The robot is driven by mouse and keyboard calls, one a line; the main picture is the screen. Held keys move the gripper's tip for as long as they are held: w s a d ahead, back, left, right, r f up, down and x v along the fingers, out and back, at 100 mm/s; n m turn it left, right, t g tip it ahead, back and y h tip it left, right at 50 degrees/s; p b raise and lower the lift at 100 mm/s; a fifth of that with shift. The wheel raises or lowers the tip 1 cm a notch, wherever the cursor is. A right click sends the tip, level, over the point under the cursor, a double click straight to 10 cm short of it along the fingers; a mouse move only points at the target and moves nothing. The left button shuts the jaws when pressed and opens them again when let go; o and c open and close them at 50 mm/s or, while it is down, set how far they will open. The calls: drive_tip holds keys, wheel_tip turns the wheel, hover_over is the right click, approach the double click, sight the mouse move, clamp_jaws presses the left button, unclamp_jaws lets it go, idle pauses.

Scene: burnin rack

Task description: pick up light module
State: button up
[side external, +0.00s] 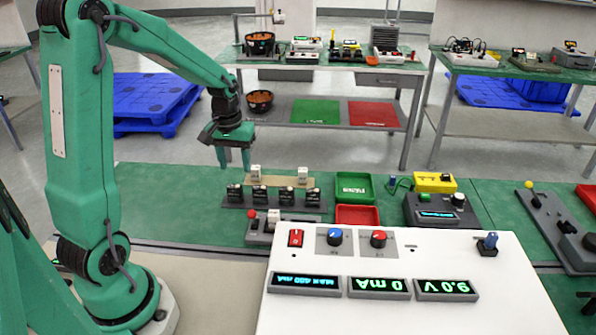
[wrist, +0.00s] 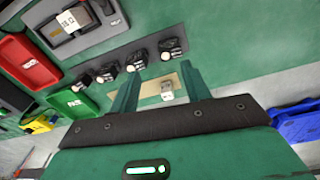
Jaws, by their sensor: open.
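Two small white light modules stand on a tan strip (side external: 280,181) in the side view, a left one (side external: 256,172) and a right one (side external: 303,172). My gripper (side external: 234,160) is open and empty, pointing down just left of and above the strip's left end. In the wrist view my fingers (wrist: 161,82) are spread, and one light module (wrist: 167,91) on the strip shows between them, apart from both. The other module on the strip is hidden there. A similar white block (side external: 274,216) sits on a grey unit (side external: 256,230), also visible in the wrist view (wrist: 68,19).
Several black sockets (side external: 287,194) stand in a row on a grey base in front of the strip. A green tray (side external: 356,186) and a red tray (side external: 357,214) lie right of it. A white control panel (side external: 500,300) fills the foreground. Bare green mat lies left of the strip.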

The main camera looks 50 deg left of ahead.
sight(234, 186)
drive_tip(key=shift+w+a+f+n+g, duration=0.15)
drive_tip(key=shift+a+f+n+g, duration=0.2)
drive_tip(key=shift+a+f, duration=1)
drive_tip(key=shift+d+f, duration=0.2)
drive_tip(key=shift+f, duration=1.25)
drive_tip(key=shift+d+f, duration=0.15)
drive_tip(key=shift+f, duration=2.4)
drive_tip(key=c, duration=0.8)
drive_tip(key=shift+o, duration=0.2)
drive_tip(key=shift+r, duration=0.15)
